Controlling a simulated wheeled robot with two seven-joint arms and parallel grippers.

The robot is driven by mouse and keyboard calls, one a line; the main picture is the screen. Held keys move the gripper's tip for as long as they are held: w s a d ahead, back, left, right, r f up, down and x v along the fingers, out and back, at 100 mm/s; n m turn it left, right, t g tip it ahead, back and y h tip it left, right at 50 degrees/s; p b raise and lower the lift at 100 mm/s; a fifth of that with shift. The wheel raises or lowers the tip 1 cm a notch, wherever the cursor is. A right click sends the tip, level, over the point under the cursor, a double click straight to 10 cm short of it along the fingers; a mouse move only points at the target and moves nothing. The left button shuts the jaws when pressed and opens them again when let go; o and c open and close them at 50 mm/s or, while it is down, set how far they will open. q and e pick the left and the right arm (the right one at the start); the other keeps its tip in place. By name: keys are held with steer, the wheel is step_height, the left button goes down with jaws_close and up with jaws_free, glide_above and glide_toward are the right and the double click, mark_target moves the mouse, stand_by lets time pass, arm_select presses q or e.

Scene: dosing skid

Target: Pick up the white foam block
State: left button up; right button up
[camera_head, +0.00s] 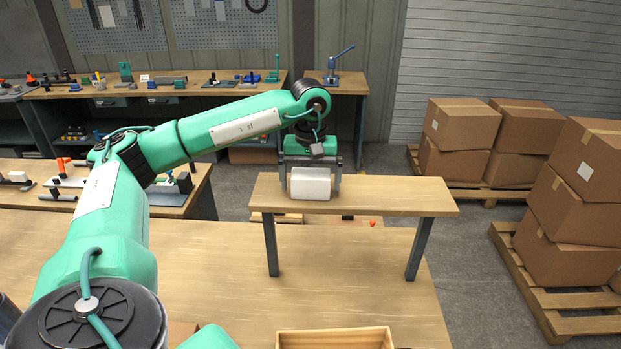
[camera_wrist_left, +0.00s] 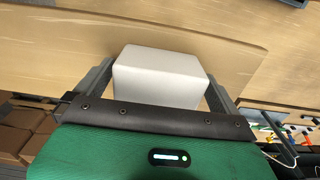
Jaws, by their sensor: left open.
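The white foam block (camera_head: 310,184) sits on a raised wooden shelf (camera_head: 400,192) that stands on dark legs above the near workbench. My left gripper (camera_head: 310,180) reaches down over the block from above and behind, with one finger on each side of it. In the left wrist view the block (camera_wrist_left: 158,76) lies between the two fingers of my left gripper (camera_wrist_left: 160,85), which is open. A small gap shows beside the block; whether either finger touches it I cannot tell. My right gripper is not in view.
The shelf is clear to the right of the block. An open wooden box (camera_head: 335,338) stands at the near edge of the bench (camera_head: 330,290). Brown cartons (camera_head: 460,125) are stacked on pallets at the right. Tools and fixtures cover the benches at the back left.

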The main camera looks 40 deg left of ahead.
mark_target(311, 173)
arm_select(q)
steer(key=shift+w+f, duration=0.1)
steer(key=shift+f, duration=0.05)
steer(key=c, duration=0.9)
steer(key=shift+r+b, duration=0.3)
steer(key=shift+r, duration=0.3)
step_height(311, 173, up, 8)
steer(key=shift+r+b, duration=0.1)
steer(key=shift+b, duration=0.6)
step_height(311, 173, up, 11)
steer(key=p, duration=0.4)
steer(key=shift+f, duration=0.2)
